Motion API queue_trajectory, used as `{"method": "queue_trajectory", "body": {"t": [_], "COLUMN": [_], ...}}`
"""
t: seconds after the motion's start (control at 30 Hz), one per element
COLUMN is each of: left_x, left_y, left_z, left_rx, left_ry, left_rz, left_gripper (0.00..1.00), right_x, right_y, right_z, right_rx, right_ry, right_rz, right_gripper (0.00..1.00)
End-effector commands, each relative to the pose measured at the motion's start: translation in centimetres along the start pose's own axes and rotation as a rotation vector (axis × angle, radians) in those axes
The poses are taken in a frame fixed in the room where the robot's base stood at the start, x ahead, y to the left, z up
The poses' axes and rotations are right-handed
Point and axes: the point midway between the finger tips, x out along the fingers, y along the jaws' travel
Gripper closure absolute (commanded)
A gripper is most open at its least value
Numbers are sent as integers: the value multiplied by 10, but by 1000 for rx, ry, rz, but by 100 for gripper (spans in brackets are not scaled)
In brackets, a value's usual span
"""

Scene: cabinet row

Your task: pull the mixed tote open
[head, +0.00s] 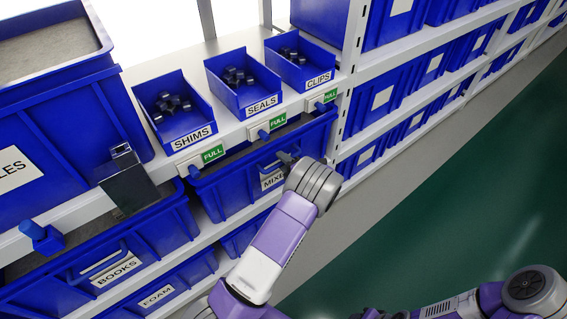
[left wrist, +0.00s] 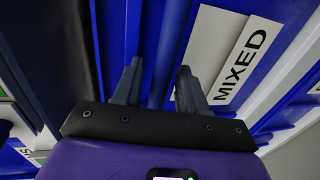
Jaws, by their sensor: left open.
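The mixed tote (head: 225,192) is a blue bin on the shelf below the SEALS and CLIPS bins. Its front carries a white MIXED label (head: 271,180), partly covered by my arm in the head view. The label shows large at the right in the left wrist view (left wrist: 239,62). My left gripper (head: 287,158) is at the tote's front, near its upper edge. In the left wrist view its two fingers (left wrist: 158,85) are apart, with blue tote parts behind and between them. I cannot tell whether they touch the tote. My right gripper is out of view.
Small blue SHIMS (head: 178,138), SEALS (head: 261,104) and CLIPS (head: 318,79) bins with dark parts stand on the ledge above, with green FULL tags below. A BOOKS tote (head: 112,272) is at lower left. More shelved bins line the right. The green floor (head: 450,200) is clear.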

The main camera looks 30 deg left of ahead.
Motion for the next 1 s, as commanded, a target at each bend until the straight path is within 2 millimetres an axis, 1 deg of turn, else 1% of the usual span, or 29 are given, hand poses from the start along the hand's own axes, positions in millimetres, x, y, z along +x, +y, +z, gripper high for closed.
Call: {"method": "queue_trajectory", "body": {"t": [0.1, 0.13, 0.3, 0.4, 0.77, 0.87, 1.0], "left_x": [0, 0, 0, 0, -4, -11, -33], "left_y": [0, 0, 0, 0, 0, -2, -5], "left_z": [0, 0, 0, 0, 0, 0, 0], "left_rx": [-1, -1, -1, -1, 0, 0, 3], "left_ry": [0, 0, 1, 1, 1, 0, -2], "left_rz": [0, -1, -1, -1, -2, -3, -3], "left_gripper": [58, 61, 87, 100, 100, 100, 100], "right_x": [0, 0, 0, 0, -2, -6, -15], "right_y": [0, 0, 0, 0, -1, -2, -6], "right_z": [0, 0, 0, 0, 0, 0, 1], "right_rx": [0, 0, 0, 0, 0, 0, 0], "right_ry": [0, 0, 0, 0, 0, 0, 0], "right_rz": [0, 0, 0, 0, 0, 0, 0], "right_gripper": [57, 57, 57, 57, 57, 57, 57]}}
